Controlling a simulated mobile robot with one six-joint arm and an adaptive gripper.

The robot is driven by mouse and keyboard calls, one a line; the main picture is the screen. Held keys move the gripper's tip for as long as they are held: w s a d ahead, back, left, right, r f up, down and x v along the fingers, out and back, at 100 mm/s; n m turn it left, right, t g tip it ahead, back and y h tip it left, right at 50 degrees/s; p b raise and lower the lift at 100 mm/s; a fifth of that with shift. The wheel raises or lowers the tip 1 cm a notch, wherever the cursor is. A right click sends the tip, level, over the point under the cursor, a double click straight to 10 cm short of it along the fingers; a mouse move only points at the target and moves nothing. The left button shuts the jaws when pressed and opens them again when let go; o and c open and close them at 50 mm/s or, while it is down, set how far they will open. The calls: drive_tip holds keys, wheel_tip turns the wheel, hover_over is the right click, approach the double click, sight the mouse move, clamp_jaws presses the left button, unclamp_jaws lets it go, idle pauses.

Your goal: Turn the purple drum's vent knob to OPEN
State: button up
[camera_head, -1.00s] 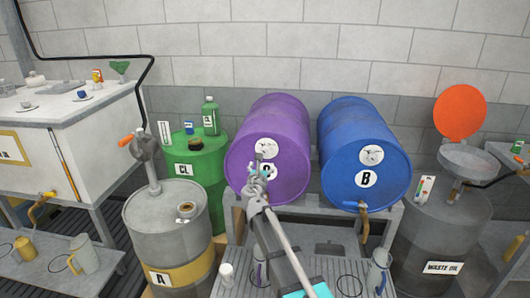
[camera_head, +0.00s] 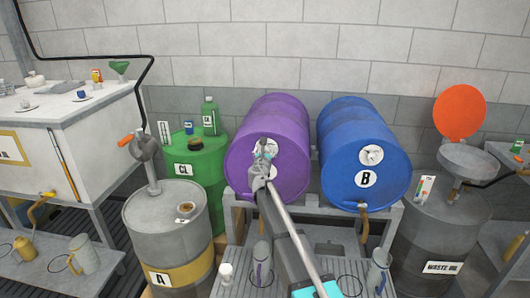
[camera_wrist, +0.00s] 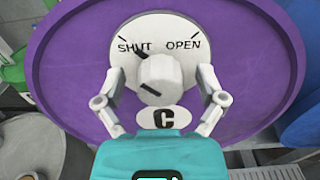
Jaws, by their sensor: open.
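The purple drum (camera_head: 285,120) lies on its side on a rack, its round end facing me. On that end is a white dial plate (camera_wrist: 160,25) marked SHUT on the left and OPEN on the right. The pale vent knob (camera_wrist: 162,76) sits in its middle; a dark mark by its upper left edge points toward SHUT, and another dark line crosses its lower left. My gripper (camera_wrist: 160,78) is open, one finger on each side of the knob, with gaps visible. In the head view my gripper (camera_head: 264,156) hides most of the dial. A C label (camera_wrist: 164,118) is below the knob.
A blue drum (camera_head: 362,135) marked B lies close on the right. A green drum (camera_head: 190,165) and a grey drum (camera_head: 140,220) stand on the left. A slatted bench (camera_head: 320,262) with a bottle and jugs is below.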

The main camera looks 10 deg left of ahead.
drive_tip(key=c, duration=1.1)
drive_tip(key=shift+c, duration=0.2)
drive_tip(key=shift+m, duration=0.5)
drive_tip(key=m, duration=0.8)
drive_tip(key=shift+d+f, duration=0.1)
drive_tip(key=m, duration=0.4)
drive_tip(key=shift+m, duration=0.3)
drive_tip(key=m, duration=0.4)
drive_tip(key=shift+d+f, duration=0.1)
drive_tip(key=shift+m, duration=0.3)
